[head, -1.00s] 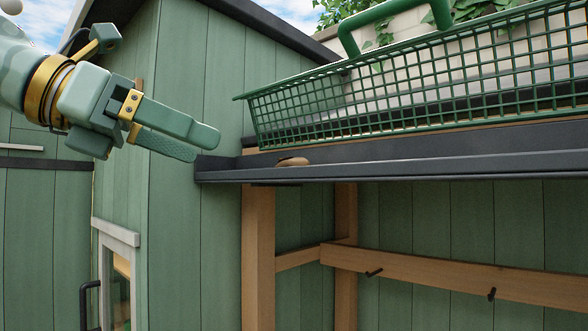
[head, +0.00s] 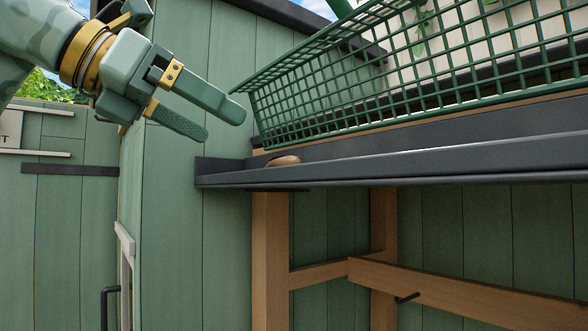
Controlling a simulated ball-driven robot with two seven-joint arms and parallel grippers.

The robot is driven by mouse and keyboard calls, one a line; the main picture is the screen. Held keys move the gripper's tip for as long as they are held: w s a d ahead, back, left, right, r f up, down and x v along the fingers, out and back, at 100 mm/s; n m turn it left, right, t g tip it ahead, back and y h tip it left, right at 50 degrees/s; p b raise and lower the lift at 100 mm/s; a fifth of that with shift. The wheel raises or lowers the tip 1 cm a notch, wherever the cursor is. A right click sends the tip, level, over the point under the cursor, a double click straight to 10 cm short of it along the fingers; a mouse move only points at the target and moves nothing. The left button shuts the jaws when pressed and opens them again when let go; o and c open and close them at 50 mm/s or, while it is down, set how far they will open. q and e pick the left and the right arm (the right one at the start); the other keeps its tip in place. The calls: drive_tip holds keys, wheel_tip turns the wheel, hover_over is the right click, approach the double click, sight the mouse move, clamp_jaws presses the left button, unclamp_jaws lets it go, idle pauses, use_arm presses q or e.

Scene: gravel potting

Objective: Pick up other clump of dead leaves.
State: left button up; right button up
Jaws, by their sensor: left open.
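A small brown rounded lump (head: 284,161), perhaps the dead leaves, lies in the dark gutter-like ledge (head: 400,160) near its left end. The ledge's front lip hides its lower part. My left gripper (head: 226,124) is above and left of the lump, pointing down to the right. Its two fingers are apart with nothing between them, and it does not touch the lump or the ledge. My right gripper is out of view.
A green wire basket (head: 400,75) stands just behind and above the ledge, close to the right of my left fingers. Green plank walls (head: 225,230) stand at the left and behind. Wooden posts (head: 270,260) stand under the ledge.

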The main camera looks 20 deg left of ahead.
sight(269, 159)
use_arm(q)
drive_tip(key=x, duration=0.7)
drive_tip(key=shift+w+p, duration=0.15)
drive_tip(key=shift+p, duration=0.25)
drive_tip(key=shift+w+d+f, duration=0.15)
drive_tip(key=shift+w+d, duration=0.05)
drive_tip(key=shift+d, duration=0.05)
drive_tip(key=shift+w+d+f+p, duration=0.15)
drive_tip(key=shift+w+d+p, duration=0.05)
drive_tip(key=shift+p, duration=0.1)
drive_tip(key=p+x, duration=0.1)
drive_tip(key=x, duration=0.2)
drive_tip(key=shift+w+d+f, duration=0.1)
drive_tip(key=shift+f, duration=0.1)
drive_tip(key=shift+w+d+f, duration=0.25)
drive_tip(key=shift+w, duration=0.15)
drive_tip(key=shift+s+a, duration=0.15)
drive_tip(key=shift+s, duration=0.1)
drive_tip(key=c, duration=0.8)
drive_tip(key=shift+c, duration=1.3)
drive_tip(key=shift+w, duration=0.1)
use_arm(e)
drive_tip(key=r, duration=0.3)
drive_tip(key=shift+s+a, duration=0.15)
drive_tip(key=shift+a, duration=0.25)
